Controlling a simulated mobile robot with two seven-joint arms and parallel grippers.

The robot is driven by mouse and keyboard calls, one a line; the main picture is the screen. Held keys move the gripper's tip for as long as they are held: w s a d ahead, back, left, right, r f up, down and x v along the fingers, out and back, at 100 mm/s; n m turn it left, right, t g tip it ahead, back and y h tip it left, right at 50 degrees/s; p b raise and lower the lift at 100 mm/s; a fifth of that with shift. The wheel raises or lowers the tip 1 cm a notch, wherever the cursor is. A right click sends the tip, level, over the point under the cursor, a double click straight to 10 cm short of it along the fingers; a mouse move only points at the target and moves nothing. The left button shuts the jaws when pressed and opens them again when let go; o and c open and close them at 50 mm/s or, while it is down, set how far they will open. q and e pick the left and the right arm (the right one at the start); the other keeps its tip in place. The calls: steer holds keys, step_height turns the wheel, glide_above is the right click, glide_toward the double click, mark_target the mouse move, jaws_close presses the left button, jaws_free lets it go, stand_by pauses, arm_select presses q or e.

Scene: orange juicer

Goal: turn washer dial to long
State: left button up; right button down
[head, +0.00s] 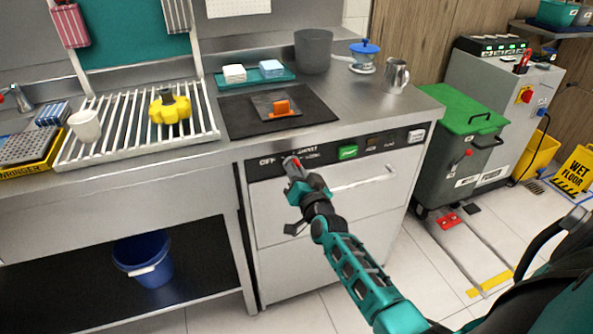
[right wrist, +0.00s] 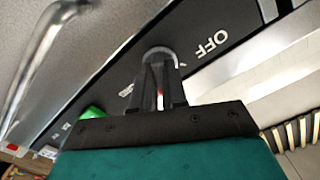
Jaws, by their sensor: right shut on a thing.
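The washer (head: 330,235) stands under the counter, with a black control panel (head: 258,172) along its top front. Its dial (right wrist: 160,54) is a round grey knob on that panel, partly hidden by my fingers. My right gripper (head: 294,166) reaches up to the panel and is shut on the dial. In the right wrist view my right gripper (right wrist: 160,92) has a finger on each side of the knob's grip, with a red mark between them. "OFF" (head: 267,161) is printed left of the dial; small lettering to its right is hard to read. My left gripper is out of view.
A green button (head: 348,152) and a washer handle (head: 364,178) are right of my right gripper. The counter above holds a black mat (head: 240,122) and a dish rack (head: 75,153). A green-lidded bin (head: 463,112) stands to the right.

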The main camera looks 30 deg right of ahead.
arm_select(q)
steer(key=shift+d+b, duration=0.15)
steer(key=shift+b, duration=0.2)
arm_select(e)
steer(key=m, duration=0.8)
steer(key=shift+d+r+m, duration=0.1)
steer(key=shift+m, duration=0.3)
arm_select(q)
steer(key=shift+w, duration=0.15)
arm_select(e)
steer(key=shift+m, duration=0.3)
steer(key=c, duration=1.2)
jaws_free()
steer(key=shift+o, duration=0.2)
arm_select(q)
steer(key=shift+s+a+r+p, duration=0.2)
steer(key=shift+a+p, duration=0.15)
steer(key=shift+p, duration=0.3)
arm_select(e)
steer(key=v, duration=1.3)
